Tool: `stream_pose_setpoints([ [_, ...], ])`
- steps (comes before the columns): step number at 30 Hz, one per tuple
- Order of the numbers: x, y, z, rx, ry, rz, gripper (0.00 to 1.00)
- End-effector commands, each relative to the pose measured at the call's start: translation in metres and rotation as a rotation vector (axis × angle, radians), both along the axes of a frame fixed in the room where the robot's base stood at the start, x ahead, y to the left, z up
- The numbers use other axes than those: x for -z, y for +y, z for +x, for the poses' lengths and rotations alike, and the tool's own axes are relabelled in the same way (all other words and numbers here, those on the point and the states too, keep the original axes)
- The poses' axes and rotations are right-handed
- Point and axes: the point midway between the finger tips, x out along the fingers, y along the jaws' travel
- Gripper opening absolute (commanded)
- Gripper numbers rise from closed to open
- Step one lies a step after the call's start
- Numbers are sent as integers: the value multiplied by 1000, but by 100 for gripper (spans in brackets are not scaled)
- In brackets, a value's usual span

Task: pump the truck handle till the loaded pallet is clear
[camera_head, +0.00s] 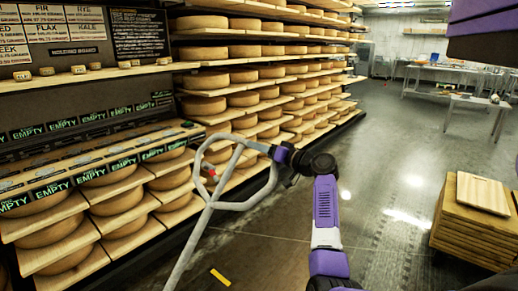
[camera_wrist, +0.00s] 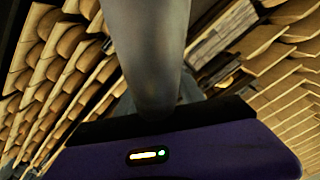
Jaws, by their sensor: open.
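The truck handle (camera_head: 207,215) is a grey tubular loop on a long shaft, leaning in the middle of the head view, with a small red part inside the loop. My gripper (camera_head: 270,151) is open at the upper right side of the loop, by its tube. In the wrist view a thick grey tube (camera_wrist: 148,55) runs down to the purple gripper body (camera_wrist: 185,152). The fingertips are not clearly visible, and I cannot tell whether they touch the tube. The truck's body and the loaded pallet are out of view.
Shelves of cheese wheels (camera_head: 241,99) line the left and back. A wooden stack (camera_head: 468,238) with a pale board (camera_head: 482,193) stands at the right. Metal tables (camera_head: 479,104) stand far back right. The grey floor (camera_head: 395,165) between is open. A yellow strip (camera_head: 220,277) shows below the handle.

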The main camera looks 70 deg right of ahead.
Motion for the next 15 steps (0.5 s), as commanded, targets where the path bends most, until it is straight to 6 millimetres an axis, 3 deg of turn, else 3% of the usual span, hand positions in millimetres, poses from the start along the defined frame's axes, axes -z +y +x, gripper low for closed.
stream_pose_setpoints([
  [15,1,18,-68,2,1,0,45],
])
